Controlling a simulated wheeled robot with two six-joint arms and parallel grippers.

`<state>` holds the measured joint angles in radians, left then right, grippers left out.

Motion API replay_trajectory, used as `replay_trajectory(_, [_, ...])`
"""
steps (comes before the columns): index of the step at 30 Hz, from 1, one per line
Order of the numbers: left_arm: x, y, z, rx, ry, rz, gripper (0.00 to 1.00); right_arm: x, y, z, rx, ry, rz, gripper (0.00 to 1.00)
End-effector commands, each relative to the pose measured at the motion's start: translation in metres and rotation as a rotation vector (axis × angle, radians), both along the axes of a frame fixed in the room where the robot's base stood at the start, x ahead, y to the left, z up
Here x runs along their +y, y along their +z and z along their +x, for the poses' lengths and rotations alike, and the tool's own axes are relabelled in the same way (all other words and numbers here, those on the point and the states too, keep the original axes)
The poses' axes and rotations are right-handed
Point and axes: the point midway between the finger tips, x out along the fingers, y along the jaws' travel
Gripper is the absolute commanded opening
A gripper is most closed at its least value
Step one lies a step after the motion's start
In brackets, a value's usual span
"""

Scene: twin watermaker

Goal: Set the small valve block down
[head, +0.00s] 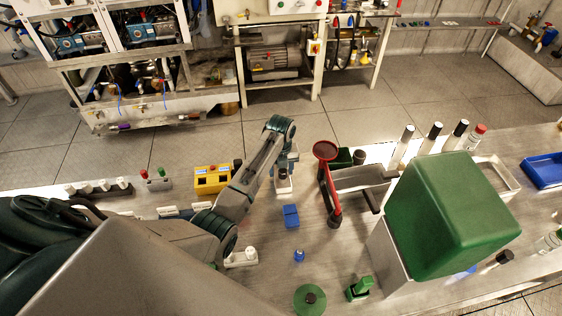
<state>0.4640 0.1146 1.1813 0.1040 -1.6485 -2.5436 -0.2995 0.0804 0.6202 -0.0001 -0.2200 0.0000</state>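My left arm reaches in from the left over the metal bench, and its gripper (284,184) hangs down near the bench's middle. Its fingers are small and partly hidden, so I cannot tell whether they are open, shut or holding something. A small blue block (291,215) shows just in front of the gripper; I cannot tell whether they touch. A small green block with a raised top (360,288) stands at the front of the bench. I cannot tell for certain which piece is the small valve block. My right gripper is not in view.
A large green box-shaped piece (455,215) stands at right. A red-and-black tool (328,180) and a metal tray (362,178) lie right of the gripper. A yellow box (213,179) is at left. A blue cap (299,255) and green disc (310,299) lie in front. Bare bench surrounds the blue cap.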

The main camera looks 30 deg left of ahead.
Motion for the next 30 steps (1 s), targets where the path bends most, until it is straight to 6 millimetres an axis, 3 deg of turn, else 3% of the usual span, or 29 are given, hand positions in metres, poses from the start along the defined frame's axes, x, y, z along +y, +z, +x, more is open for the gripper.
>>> replay_trajectory(11, [0.000, -0.001, 0.002, -0.004, 0.000, 0.000, 0.00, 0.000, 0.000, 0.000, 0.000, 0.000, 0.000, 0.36])
replay_trajectory(12, [0.000, -0.003, 0.000, 0.000, 0.000, 0.000, 0.58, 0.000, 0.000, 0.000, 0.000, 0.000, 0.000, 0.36])
replay_trajectory(14, [0.000, -0.003, 0.000, 0.000, 0.000, 0.000, 0.70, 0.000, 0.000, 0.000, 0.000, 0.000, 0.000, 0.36])
replay_trajectory(25, [0.000, 0.001, 0.001, -0.002, 0.000, 0.000, 0.72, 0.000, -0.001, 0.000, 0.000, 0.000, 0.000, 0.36])
replay_trajectory(30, [0.000, 0.024, 0.002, -0.006, 0.000, 0.001, 0.72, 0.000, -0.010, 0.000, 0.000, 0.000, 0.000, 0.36])
